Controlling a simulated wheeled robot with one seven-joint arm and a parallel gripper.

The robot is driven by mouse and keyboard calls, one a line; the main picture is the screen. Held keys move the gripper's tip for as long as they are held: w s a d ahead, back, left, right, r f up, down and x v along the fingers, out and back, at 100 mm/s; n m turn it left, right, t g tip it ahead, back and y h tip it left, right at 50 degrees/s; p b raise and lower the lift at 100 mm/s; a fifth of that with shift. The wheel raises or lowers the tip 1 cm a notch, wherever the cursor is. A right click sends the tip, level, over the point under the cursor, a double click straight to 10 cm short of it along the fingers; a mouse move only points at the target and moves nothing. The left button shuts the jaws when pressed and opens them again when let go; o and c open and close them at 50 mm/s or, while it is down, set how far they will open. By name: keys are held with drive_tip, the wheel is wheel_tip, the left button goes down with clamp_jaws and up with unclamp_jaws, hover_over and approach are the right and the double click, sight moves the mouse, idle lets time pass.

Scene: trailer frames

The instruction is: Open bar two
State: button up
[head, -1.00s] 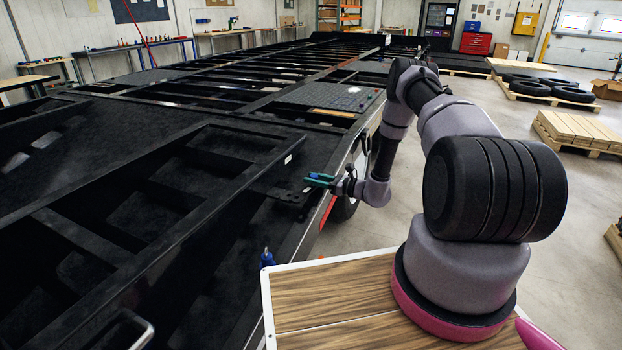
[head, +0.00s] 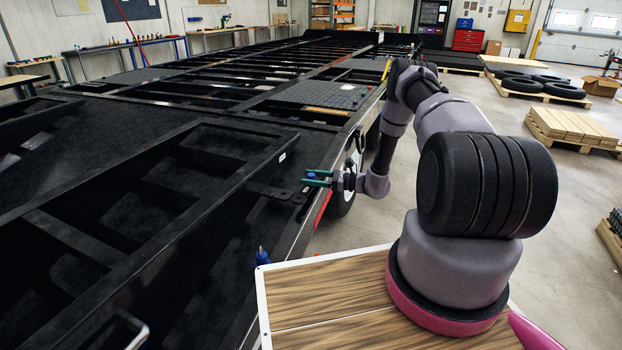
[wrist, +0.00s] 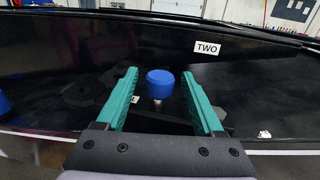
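The black trailer frame (head: 215,195) fills the left and middle of the head view. A white label reading TWO (wrist: 207,48) is on its dark face in the wrist view. A blue round knob (wrist: 160,82) on a short pale stem stands below and left of that label. My gripper (wrist: 160,92) is open, its teal fingers on either side of the knob's line of view with gaps on both sides. I cannot tell how deep the knob sits between the fingertips. In the head view my gripper (head: 316,178) is at the trailer's right edge.
A second blue knob (head: 262,256) stands on the trailer edge nearer my base; a blue piece (wrist: 4,103) shows at the wrist view's left edge. Tyres on a pallet (head: 540,85) and stacked planks (head: 572,127) lie to the right. Floor between is clear.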

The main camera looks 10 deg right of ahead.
drive_tip(key=v, duration=1)
drive_tip(key=shift+s+d, duration=0.25)
drive_tip(key=shift+d, duration=0.1)
drive_tip(key=shift+r, duration=0.1)
drive_tip(key=s+a+r+n+g+h, duration=0.2)
drive_tip(key=s+a+r+n+g, duration=0.15)
drive_tip(key=r, duration=0.65)
drive_tip(key=s+a+r+n+g+h, duration=0.2)
drive_tip(key=r+n, duration=0.2)
drive_tip(key=r, duration=0.6)
drive_tip(key=s+a+r+n+g+h, duration=0.2)
drive_tip(key=r+n, duration=0.2)
drive_tip(key=r, duration=0.6)
drive_tip(key=s+r+n+t+h, duration=0.3)
drive_tip(key=s+r, duration=0.6)
drive_tip(key=s, duration=0.3)
drive_tip(key=s+r+n+t+h, duration=0.4)
drive_tip(key=s+r, duration=0.5)
drive_tip(key=s, duration=0.3)
drive_tip(key=shift+s+d+h, duration=0.35)
drive_tip(key=shift+d+h, duration=0.15)
drive_tip(key=shift+h, duration=0.1)
drive_tip(key=shift+n, duration=0.25)
